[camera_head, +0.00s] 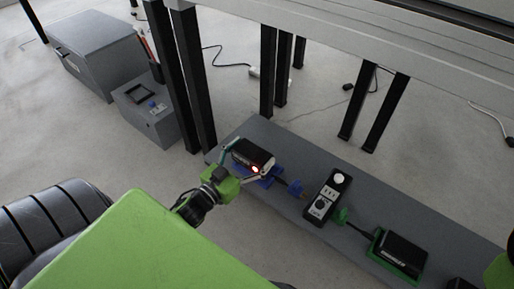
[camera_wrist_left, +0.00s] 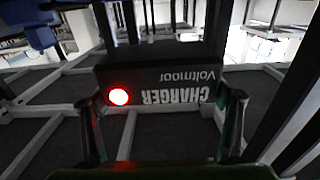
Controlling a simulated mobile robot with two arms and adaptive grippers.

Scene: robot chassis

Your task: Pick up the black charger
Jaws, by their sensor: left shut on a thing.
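The black charger (camera_head: 252,154) has a lit red light on its face and is at the left end of the grey bench, just above or at a blue holder (camera_head: 262,176); I cannot tell whether they touch. My left gripper (camera_head: 240,162) is shut on the charger, with one finger on each side of it. The left wrist view shows the charger (camera_wrist_left: 165,108) between both fingers, its printed label upside down and its red light at the left. My right gripper is not clearly in view; only a bit of green shows at the right edge of the head view.
The grey bench (camera_head: 296,165) also carries a black device with a round dial (camera_head: 327,197) and a second black charger (camera_head: 402,252) in a green holder. Black posts stand behind the bench. Grey boxes (camera_head: 105,50) stand on the floor at the far left.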

